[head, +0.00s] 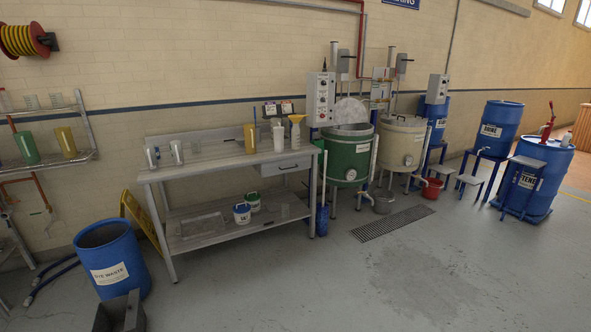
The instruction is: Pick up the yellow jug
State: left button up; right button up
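Two yellow vessels show in the head view. One yellow jug (250,138) stands upright on the steel workbench (215,162), toward the back and right of its middle. Another yellow jug-like vessel (66,141) stands on the wall rack (50,162) at the far left, beside a green one (27,147). Both are too small to make out handles clearly. Neither of my grippers is in view.
A white container (278,138) and a yellow funnel-topped item (296,130) stand right of the bench jug. Metal cups (176,152) are at the bench's left. A blue waste drum (112,258) stands front left. The floor before the bench is clear.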

aim_at(249, 134)
jog(key=i, duration=1.8)
jog(key=i+u, duration=0.15)
jog(key=i, duration=0.3)
jog(key=i+l+u, duration=0.15)
jog(key=i, duration=0.3)
jog(key=i+l+u, duration=0.2)
jog(key=i+u, duration=0.2)
jog(key=i+l+u, duration=0.35)
jog(key=i, duration=0.2)
